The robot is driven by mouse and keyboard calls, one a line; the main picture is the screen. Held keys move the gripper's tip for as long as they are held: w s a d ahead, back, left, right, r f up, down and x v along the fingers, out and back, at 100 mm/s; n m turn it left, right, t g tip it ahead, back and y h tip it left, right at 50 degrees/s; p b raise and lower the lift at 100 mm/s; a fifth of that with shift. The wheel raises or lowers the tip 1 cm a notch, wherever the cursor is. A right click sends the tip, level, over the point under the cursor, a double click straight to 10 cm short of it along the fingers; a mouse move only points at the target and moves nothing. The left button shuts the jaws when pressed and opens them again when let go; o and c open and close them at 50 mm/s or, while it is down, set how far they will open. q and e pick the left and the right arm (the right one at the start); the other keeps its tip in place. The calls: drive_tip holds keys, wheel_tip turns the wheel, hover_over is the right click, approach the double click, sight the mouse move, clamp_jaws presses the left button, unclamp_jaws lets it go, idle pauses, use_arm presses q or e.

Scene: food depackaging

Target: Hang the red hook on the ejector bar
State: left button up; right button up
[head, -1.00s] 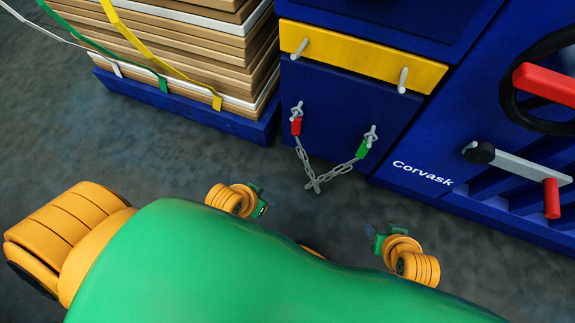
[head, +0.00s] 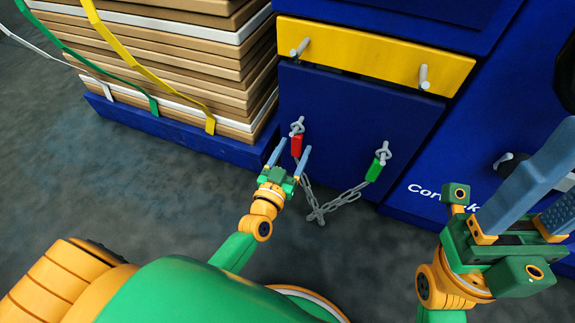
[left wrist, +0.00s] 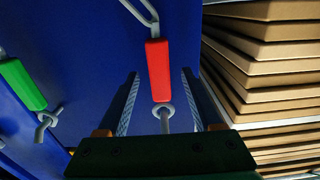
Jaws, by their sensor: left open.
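The red hook (head: 296,145) hangs from a grey eye fitting on the blue front panel (head: 345,125), with a chain (head: 318,205) running from it to the green hook (head: 375,170). My left gripper (head: 289,158) is open, with its fingers pointing at the red hook. In the left wrist view the red hook (left wrist: 158,68) lies between the two open fingers, apart from both, with its metal ring near the palm. The yellow bar (head: 365,52), which I take as the ejector bar, carries two grey pegs above. My right gripper (head: 548,200) is open and empty at the right.
A strapped stack of boards (head: 190,60) stands on a blue base (head: 180,130) to the left. The lettered blue machine side (head: 480,150) is behind my right gripper. The dark floor (head: 150,200) is clear at the left.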

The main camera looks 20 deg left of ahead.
use_arm(q)
drive_tip(key=shift+w+f, duration=0.15)
drive_tip(key=shift+w, duration=0.6)
drive_tip(key=shift+w+b, duration=0.3)
drive_tip(key=shift+w, duration=0.2)
clamp_jaws()
drive_tip(key=shift+r+p, duration=0.45)
drive_tip(key=shift+f, duration=0.1)
drive_tip(key=shift+s, duration=0.15)
drive_tip(key=shift+s+p, duration=0.35)
drive_tip(key=shift+s, duration=0.65)
